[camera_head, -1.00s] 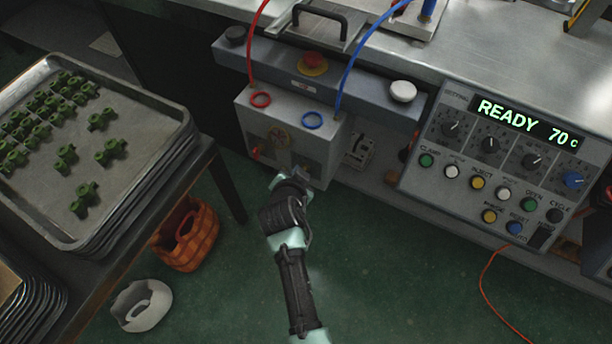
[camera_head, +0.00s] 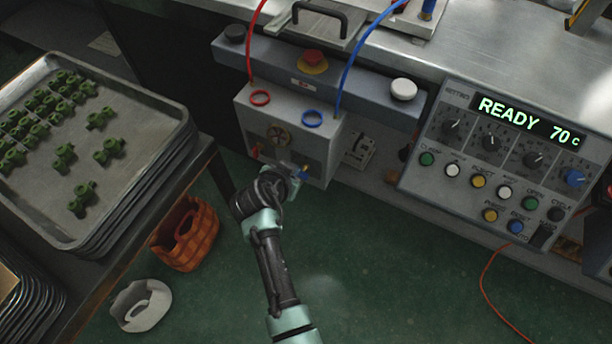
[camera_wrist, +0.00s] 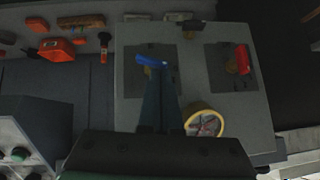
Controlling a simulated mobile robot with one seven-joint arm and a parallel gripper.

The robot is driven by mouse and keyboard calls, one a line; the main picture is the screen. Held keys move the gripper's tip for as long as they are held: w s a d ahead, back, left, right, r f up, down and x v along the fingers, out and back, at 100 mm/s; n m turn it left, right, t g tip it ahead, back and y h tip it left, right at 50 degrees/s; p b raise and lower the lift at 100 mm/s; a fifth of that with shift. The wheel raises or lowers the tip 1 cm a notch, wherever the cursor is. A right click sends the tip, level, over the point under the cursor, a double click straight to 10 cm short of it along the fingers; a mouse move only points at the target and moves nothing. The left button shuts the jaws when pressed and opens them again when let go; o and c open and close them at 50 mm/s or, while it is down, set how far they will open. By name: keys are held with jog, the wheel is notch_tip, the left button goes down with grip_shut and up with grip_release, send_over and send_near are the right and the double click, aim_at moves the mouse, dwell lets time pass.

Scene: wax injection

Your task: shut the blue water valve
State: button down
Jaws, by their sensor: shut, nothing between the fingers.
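The blue valve handle (camera_head: 305,172) is on the lower front of the grey box (camera_head: 318,150). In the wrist view the blue handle (camera_wrist: 152,61) lies roughly crosswise with a slight tilt, just beyond my fingertips. My gripper (camera_head: 294,172) is beside it in the head view, on its left. In the wrist view my gripper (camera_wrist: 155,78) is shut and empty, its tips overlapping the handle's near edge. I cannot tell whether they touch it. The valve body behind the fingers is partly hidden.
A red valve handle (camera_wrist: 243,59) and a round gauge (camera_wrist: 204,124) share the box front. Red and blue hose rings sit on its top. A control panel (camera_head: 500,165) stands to the right. A tray (camera_head: 150,185) of green parts is at left.

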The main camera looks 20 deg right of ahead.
jog(key=shift+w+a+f, duration=0.1)
jog(key=shift+a, duration=0.05)
dwell(0.6)
jog(key=shift+r+p, duration=0.5)
jog(key=shift+r, duration=0.35)
jog(key=shift+r, duration=0.1)
